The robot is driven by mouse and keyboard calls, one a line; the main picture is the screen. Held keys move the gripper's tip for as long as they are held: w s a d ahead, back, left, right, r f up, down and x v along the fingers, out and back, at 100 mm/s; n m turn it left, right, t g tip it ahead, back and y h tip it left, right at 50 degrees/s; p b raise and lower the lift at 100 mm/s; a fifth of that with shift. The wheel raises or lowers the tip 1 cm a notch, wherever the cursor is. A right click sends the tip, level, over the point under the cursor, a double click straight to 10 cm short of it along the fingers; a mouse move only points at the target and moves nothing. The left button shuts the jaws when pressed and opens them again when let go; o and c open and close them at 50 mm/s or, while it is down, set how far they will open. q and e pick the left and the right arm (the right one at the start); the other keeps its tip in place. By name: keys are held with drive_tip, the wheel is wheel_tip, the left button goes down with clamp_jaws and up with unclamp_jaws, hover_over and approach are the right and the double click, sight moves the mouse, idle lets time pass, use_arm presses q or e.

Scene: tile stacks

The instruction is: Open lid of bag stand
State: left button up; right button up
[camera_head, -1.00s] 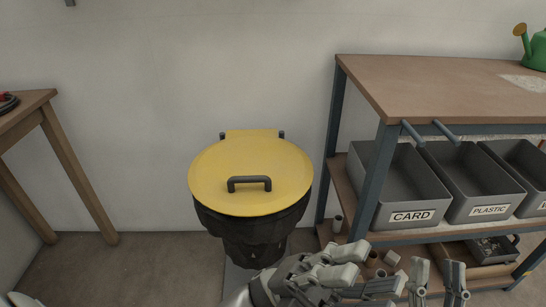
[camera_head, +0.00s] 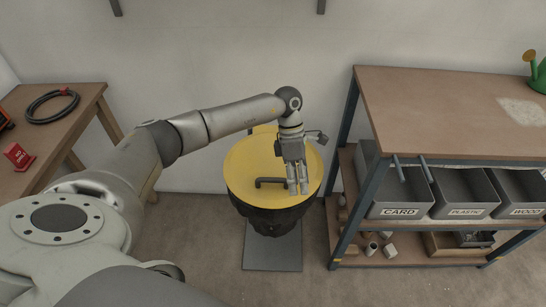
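The bag stand's round yellow lid (camera_head: 240,178) lies shut and flat on top of the stand. A black bag (camera_head: 272,219) hangs below its rim. A dark bar handle (camera_head: 268,182) stands on the lid, its right part hidden behind my fingers. My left gripper (camera_head: 298,191) comes in from above with its fingers pointing down over the right part of the handle. I cannot tell whether the fingers touch the handle or how far apart they are. My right gripper is out of view.
A shelf bench (camera_head: 440,100) with grey bins labelled CARD (camera_head: 402,196), PLASTIC and WOOD stands close on the right. A wooden table (camera_head: 85,105) with a black cable loop is at the left. The wall is right behind the stand. The floor in front is clear.

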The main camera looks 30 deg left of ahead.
use_arm(q)
drive_tip(key=w+a+r+y+p, duration=0.25)
drive_tip(key=a+r, duration=0.25)
drive_tip(key=a, duration=0.5)
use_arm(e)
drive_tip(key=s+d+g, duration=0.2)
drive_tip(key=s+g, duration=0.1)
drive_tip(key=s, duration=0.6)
use_arm(q)
drive_tip(key=b, duration=0.6)
hover_over(273, 175)
drive_tip(key=s+d, duration=0.2)
drive_tip(key=s, duration=0.2)
drive_tip(key=shift+t, duration=0.4)
drive_tip(key=x, duration=0.3)
drive_tip(key=w+x, duration=0.1)
drive_tip(key=x, duration=0.3)
drive_tip(key=w+a+x, duration=0.1)
drive_tip(key=x, duration=0.2)
drive_tip(key=shift+f, duration=0.4)
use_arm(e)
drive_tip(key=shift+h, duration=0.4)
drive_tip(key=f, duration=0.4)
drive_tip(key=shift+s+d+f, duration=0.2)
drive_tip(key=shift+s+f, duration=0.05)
use_arm(q)
clamp_jaws()
